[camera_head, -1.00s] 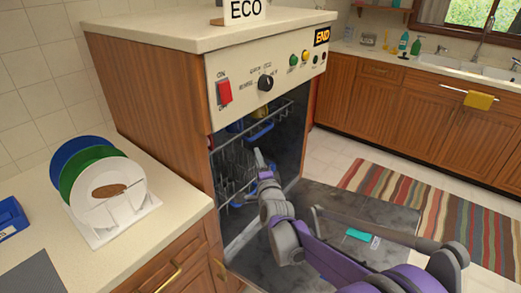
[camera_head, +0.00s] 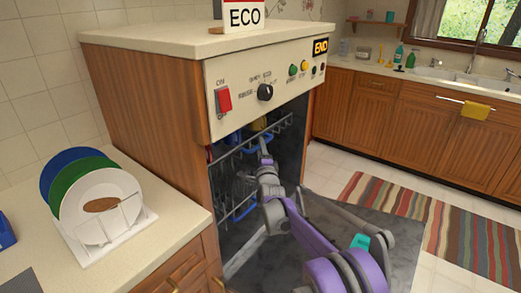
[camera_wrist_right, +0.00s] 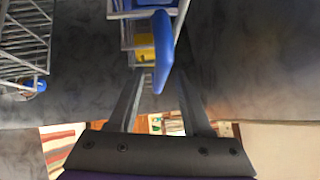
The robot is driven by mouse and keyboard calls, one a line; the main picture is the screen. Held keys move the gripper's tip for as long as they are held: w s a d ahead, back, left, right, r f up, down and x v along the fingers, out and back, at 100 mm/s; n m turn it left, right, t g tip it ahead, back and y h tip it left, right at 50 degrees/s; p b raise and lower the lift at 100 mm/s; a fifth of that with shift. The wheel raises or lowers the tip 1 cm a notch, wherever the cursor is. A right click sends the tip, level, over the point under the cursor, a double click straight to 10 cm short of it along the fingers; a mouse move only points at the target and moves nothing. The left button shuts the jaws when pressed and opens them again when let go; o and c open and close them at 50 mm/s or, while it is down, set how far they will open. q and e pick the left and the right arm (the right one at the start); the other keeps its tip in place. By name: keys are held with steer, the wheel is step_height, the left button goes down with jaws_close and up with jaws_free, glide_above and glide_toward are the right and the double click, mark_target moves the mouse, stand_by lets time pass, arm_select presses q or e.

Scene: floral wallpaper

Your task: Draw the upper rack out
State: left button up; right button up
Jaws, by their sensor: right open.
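The dishwasher (camera_head: 215,60) stands with its front open and its door (camera_head: 390,225) folded down. The upper rack (camera_head: 284,124) is a grey wire basket inside the opening, with blue and yellow items at it. My right gripper (camera_head: 264,150) is at the opening, in front of this rack. In the right wrist view its two fingers (camera_wrist_right: 160,75) are apart, with a long blue piece (camera_wrist_right: 163,50) showing between the tips. I cannot tell whether they touch it. The rack's wires (camera_wrist_right: 130,14) show behind the blue piece. My left gripper is not in view.
A lower wire rack (camera_head: 235,205) sits inside below. A dish stand (camera_head: 150,216) with blue, green and white plates is on the left counter (camera_head: 30,190). A striped rug (camera_head: 465,225) lies on the floor to the right.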

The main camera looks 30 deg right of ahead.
jaws_close()
stand_by(0.3)
stand_by(1.2)
